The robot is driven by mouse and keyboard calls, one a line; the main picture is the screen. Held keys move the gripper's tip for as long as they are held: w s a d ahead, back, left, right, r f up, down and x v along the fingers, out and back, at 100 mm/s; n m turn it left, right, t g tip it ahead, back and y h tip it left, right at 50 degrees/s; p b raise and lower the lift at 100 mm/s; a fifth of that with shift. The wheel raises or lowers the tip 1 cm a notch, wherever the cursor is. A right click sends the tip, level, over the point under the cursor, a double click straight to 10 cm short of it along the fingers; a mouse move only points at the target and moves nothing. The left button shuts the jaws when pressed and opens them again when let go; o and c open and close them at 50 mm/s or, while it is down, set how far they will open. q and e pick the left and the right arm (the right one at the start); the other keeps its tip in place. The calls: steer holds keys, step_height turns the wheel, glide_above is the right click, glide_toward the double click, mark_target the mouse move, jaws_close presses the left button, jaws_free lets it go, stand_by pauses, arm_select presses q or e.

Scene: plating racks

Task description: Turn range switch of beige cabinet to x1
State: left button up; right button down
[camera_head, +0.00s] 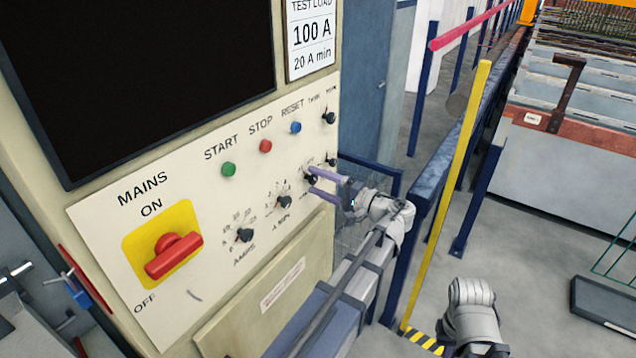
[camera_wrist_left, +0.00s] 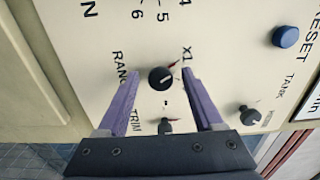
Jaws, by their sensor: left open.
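The beige cabinet's panel (camera_head: 185,215) stands at the left in the head view. Its range switch is a small black knob (camera_wrist_left: 160,79) with a red pointer mark, set between the RANGE lettering and the X1 label (camera_wrist_left: 187,54). The red mark points up and right, toward X1. In the head view the knob (camera_head: 311,179) is partly hidden by my gripper. My left gripper (camera_head: 311,181) is open, its purple fingers pointing at the panel. In the left wrist view its fingertips (camera_wrist_left: 161,74) lie on either side of the knob, with gaps showing. My right gripper is out of view.
A trim knob (camera_wrist_left: 165,126) and a tank knob (camera_wrist_left: 246,117) sit close by. The blue reset button (camera_head: 295,127) is above and the red mains switch (camera_head: 173,257) is further left. A yellow post (camera_head: 447,190) and blue railing stand right of my left arm.

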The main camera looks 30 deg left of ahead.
arm_select(q)
steer(key=d, duration=0.7)
steer(key=shift+s+d, duration=0.3)
steer(key=s+d+f+m+h+b, duration=0.15)
steer(key=s+d+f+h, duration=0.3)
steer(key=f, duration=0.55)
steer(key=s+d+f+h+b, duration=0.3)
steer(key=d+f+h, duration=0.15)
steer(key=f, duration=0.55)
steer(key=s+d+f+h+b, duration=0.1)
steer(key=s+d+f+h, duration=0.3)
steer(key=d, duration=0.2)
steer(key=s+d+f+m+g+h+b, duration=0.1)
steer(key=s+d+f+h, duration=0.2)
steer(key=d, duration=0.4)
steer(key=shift+s+d+f+h, duration=0.25)
steer(key=shift+s+f+h, duration=0.25)
steer(key=shift+f, duration=0.4)
steer(key=shift+m, duration=0.25)
